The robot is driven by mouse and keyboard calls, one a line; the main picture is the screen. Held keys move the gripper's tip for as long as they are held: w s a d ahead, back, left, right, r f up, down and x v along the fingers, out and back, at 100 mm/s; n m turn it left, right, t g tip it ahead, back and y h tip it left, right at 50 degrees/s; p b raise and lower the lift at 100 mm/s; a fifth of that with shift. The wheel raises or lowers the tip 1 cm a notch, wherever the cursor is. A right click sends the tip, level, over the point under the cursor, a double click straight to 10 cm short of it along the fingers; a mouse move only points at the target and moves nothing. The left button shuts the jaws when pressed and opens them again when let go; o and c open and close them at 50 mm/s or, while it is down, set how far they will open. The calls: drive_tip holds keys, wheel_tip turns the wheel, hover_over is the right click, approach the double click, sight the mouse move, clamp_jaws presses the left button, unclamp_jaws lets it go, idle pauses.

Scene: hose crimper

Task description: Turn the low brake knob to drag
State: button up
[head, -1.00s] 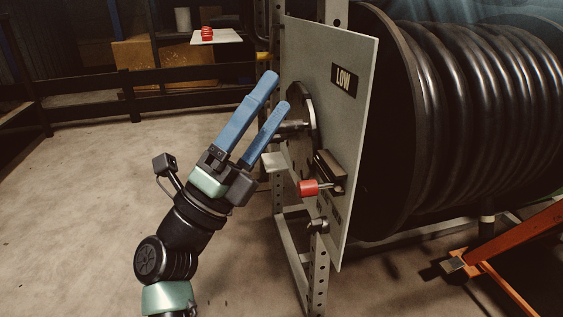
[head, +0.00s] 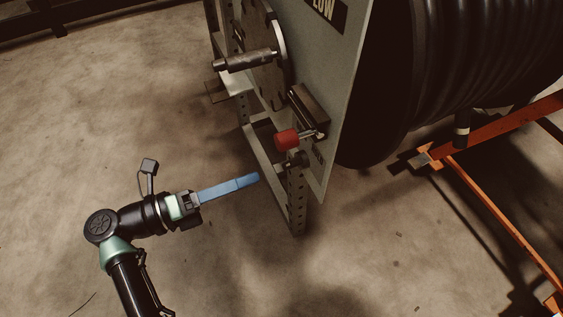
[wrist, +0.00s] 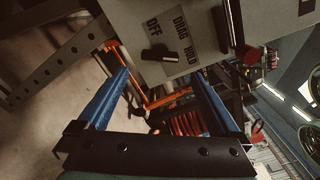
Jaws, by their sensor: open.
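The LOW panel (head: 318,75) stands upright at the centre right in the head view. The low brake knob (head: 293,162) sticks out near its lower edge, under a red-handled lever (head: 287,139). In the wrist view the dark bar-shaped knob (wrist: 158,54) sits beside a label (wrist: 172,32) reading OFF, DRAG and HOLD; I cannot tell which mark it points to. My gripper (head: 258,178) is empty, left of and slightly below the knob. In the wrist view its blue fingers (wrist: 160,73) are spread apart, with the knob showing between and beyond their tips, apart from them.
A crank handle (head: 245,61) juts left from a disc above the lever. A perforated steel post (head: 297,203) stands under the panel. The black hose reel (head: 430,70) and orange frame (head: 495,210) are to the right. The floor left of my arm is clear.

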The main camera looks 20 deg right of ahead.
sight(286, 165)
drive_tip(key=d+b, duration=0.2)
drive_tip(key=d, duration=0.6)
drive_tip(key=shift+w+d, duration=0.1)
drive_tip(key=shift+w, duration=0.1)
drive_tip(key=shift+c, duration=0.2)
drive_tip(key=c, duration=1.1)
